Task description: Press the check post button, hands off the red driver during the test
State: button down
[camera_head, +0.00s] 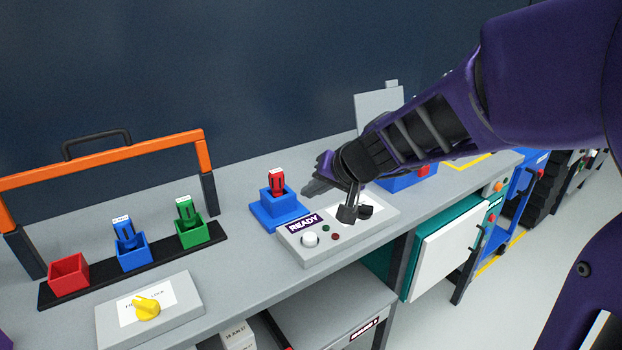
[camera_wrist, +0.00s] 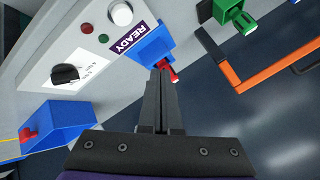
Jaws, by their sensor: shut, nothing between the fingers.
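The check post (camera_head: 318,255) is a grey box with a sign reading READY (camera_head: 304,223). Its round white button (camera_head: 310,239) shows on top at the left, and also in the wrist view (camera_wrist: 120,13). The red driver (camera_head: 277,183) stands upright in a blue holder (camera_head: 270,212) at the post's back left; in the wrist view the driver (camera_wrist: 173,76) shows just beyond my fingertips. My gripper (camera_head: 308,188) is shut and empty, above the post, to the right of the driver. Whether it touches the driver I cannot tell. The button is uncovered.
A green light and a red light sit beside the button, with a black knob (camera_wrist: 66,73) further along. A rack at left holds a blue driver (camera_head: 124,232), a green driver (camera_head: 186,209) and an empty red holder (camera_head: 69,276). A yellow knob (camera_head: 146,308) stands in front.

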jog(key=b, duration=0.4)
send_over(312, 239)
notch_tip(312, 239, down, 7)
jog(key=shift+r, duration=0.1)
jog(key=shift+f+b, duration=0.4)
jog(key=shift+f, duration=0.5)
jog(key=shift+f, duration=0.15)
dwell(1.0)
jog(key=shift+f, duration=0.25)
jog(key=shift+f, duration=0.55)
dwell(0.8)
jog(key=shift+r, duration=0.15)
jog(key=shift+r+p, duration=0.65)
jog(key=shift+r, duration=0.2)
